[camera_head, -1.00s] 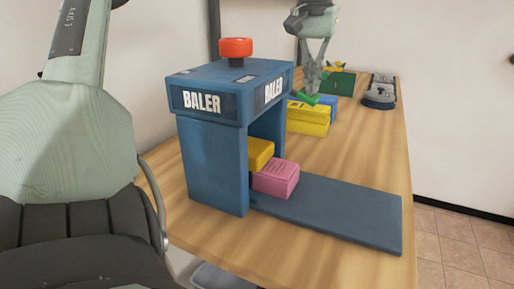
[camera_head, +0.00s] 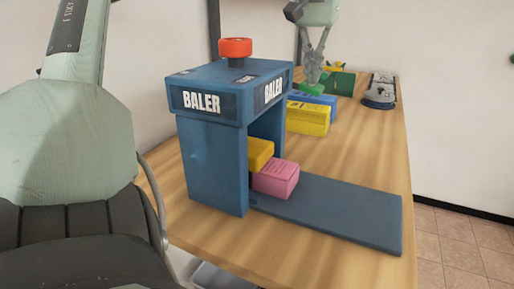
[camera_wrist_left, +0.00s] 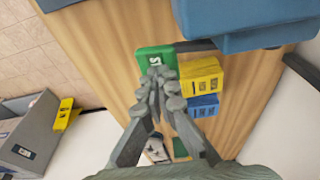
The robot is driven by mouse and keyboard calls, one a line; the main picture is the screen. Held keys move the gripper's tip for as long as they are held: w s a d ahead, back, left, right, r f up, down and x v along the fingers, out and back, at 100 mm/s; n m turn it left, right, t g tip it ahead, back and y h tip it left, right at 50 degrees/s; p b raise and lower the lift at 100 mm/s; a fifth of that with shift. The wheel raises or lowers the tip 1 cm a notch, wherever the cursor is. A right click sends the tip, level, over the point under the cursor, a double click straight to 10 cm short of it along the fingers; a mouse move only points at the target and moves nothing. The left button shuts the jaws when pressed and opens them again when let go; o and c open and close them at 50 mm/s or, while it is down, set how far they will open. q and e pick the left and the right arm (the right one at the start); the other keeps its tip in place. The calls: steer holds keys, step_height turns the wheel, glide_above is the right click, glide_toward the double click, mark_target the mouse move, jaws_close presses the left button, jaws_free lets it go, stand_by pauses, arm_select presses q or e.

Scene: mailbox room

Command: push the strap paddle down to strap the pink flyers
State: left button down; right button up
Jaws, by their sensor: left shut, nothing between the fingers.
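The blue baler (camera_head: 212,155) stands on the table with a red knob (camera_head: 236,46) on top. The pink flyers (camera_head: 276,180) lie in its opening, next to a yellow bundle (camera_head: 260,153). A green paddle (camera_head: 310,89) marked with an S shows behind the baler. It also shows in the left wrist view (camera_wrist_left: 153,56), near a dark bar by the baler. My left gripper (camera_head: 314,80) is shut and empty, its fingertips at the paddle; contact is not certain. The fingers also show in the left wrist view (camera_wrist_left: 157,74). My right gripper is not in view.
A yellow bundle (camera_head: 307,120) and a blue bundle (camera_head: 325,101) lie close to the paddle. A green box (camera_head: 341,83) and a round grey object (camera_head: 379,97) stand farther back. The wooden table's (camera_head: 370,150) right side is clear.

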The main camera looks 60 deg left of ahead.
arm_select(q)
step_height(320, 180, up, 8)
steer(key=shift+r, duration=0.25)
stand_by(0.5)
stand_by(0.5)
